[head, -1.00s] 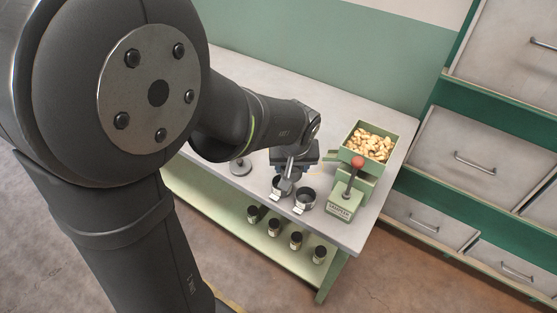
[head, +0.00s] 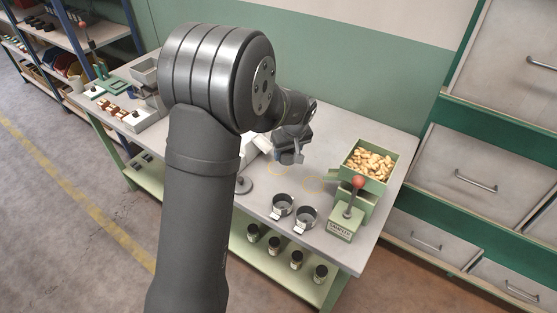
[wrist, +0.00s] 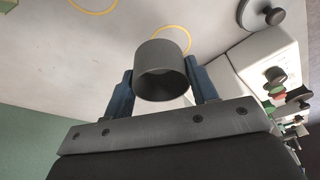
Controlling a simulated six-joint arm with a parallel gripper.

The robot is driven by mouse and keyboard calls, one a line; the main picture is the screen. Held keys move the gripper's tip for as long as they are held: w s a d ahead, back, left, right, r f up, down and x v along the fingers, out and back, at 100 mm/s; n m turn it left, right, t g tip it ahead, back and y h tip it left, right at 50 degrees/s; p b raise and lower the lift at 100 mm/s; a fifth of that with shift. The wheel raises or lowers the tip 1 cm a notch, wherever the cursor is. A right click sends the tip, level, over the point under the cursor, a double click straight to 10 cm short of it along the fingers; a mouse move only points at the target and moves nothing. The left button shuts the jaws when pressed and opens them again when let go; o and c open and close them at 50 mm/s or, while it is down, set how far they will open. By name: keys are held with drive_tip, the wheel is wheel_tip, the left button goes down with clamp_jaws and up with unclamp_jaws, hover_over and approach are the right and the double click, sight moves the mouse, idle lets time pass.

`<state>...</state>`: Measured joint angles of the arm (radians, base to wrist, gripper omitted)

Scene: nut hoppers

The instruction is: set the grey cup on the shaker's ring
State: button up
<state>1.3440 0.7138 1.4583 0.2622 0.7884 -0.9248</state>
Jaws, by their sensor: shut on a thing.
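The grey cup (wrist: 161,72) is held between the two blue fingers of my gripper (wrist: 161,90) in the wrist view, its dark mouth facing the camera. In the head view my gripper (head: 289,156) is over the rear of the table, left of the nut hopper. Two thin yellow rings are marked on the tabletop: the right one (head: 313,192) and the left one, which shows beyond the cup in the wrist view (wrist: 187,37). A white unit (wrist: 257,60), perhaps the shaker, is right of the cup there, mostly hidden by my arm in the head view.
A green sampler (head: 346,215) with a red-knobbed lever stands before the nut hopper (head: 385,175). Jars stand on the lower shelf.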

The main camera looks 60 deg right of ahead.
drive_tip(key=w+f, duration=0.1)
drive_tip(key=w, duration=0.1)
drive_tip(key=w+f, duration=0.1)
drive_tip(key=w, duration=0.1)
drive_tip(key=shift+d+f, duration=0.3)
drive_tip(key=shift+d, duration=0.05)
drive_tip(key=shift+f, duration=1.9)
drive_tip(key=shift+f, duration=0.15)
drive_tip(key=o, duration=0.9)
drive_tip(key=shift+o, duration=0.2)
drive_tip(key=v, duration=1.2)
